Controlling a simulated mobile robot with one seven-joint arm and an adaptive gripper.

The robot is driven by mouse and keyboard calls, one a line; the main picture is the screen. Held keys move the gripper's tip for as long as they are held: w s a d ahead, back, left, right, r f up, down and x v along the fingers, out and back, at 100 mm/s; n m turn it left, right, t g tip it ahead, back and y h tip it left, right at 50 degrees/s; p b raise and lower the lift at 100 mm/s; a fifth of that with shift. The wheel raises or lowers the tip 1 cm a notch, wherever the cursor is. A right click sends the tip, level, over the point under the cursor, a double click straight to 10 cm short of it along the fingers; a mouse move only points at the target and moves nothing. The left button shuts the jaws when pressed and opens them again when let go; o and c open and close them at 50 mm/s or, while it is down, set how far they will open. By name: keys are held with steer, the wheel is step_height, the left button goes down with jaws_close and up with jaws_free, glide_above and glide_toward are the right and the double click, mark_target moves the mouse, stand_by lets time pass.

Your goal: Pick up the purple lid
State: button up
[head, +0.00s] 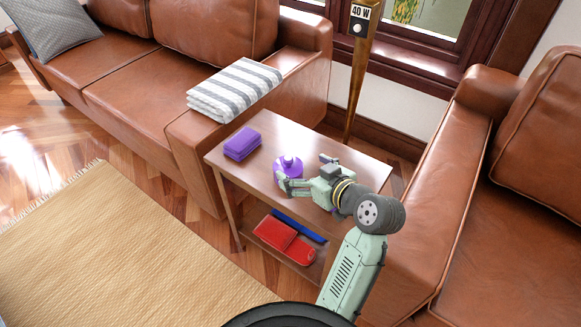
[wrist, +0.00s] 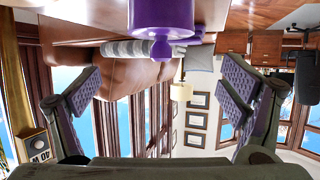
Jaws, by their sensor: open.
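The purple lid (head: 288,166) is round with a small knob and sits on the wooden side table (head: 305,138). In the wrist view the lid (wrist: 162,18) shows at the top middle, with its knob pointing down in that picture. My gripper (head: 304,171) is low over the table beside the lid, and one finger partly covers the lid in the head view. In the wrist view the fingers of my gripper (wrist: 161,78) are spread wide with nothing between them. The lid lies above the gap between the fingertips there.
A purple box-like item (head: 242,143) lies on the table left of the lid. Red items (head: 284,240) and a blue item (head: 300,225) lie on the lower shelf. Leather sofas flank the table; a striped folded cloth (head: 235,88) rests on one. A wooden pole (head: 357,80) stands behind.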

mark_target(291, 163)
steer(key=p+x, duration=0.1)
steer(key=x, duration=0.6)
steer(key=shift+w+a+f, duration=0.15)
steer(key=shift+c, duration=0.2)
steer(key=c, duration=1.8)
